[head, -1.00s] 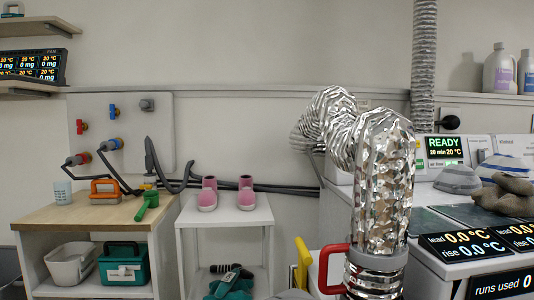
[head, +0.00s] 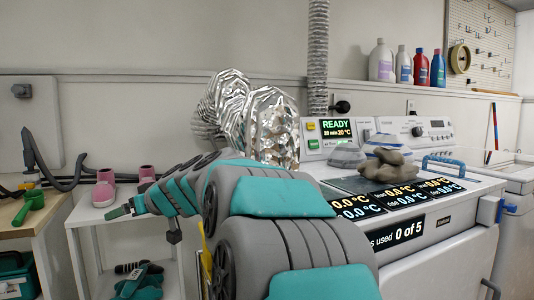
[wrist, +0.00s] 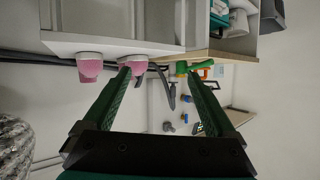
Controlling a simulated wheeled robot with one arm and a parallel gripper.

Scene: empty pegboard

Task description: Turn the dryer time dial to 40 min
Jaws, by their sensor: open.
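The dryer panel display (head: 336,129) is lit green in the head view and reads READY, 20 min, 20 °C. Grey lumpy things partly hide the panel's lower part. My gripper (wrist: 158,78) is open and empty in the wrist view, its green fingers wide apart. It points toward the shelf and wall, away from the dryer panel. The dial does not show in the wrist view.
Pink boots (head: 104,190) stand on a white side table left of my arm. A silver foil duct (head: 270,125) rises behind my arm. A grey cloth heap (head: 388,165) lies on the dryer top. A green-handled tool (head: 30,203) lies on the wooden bench.

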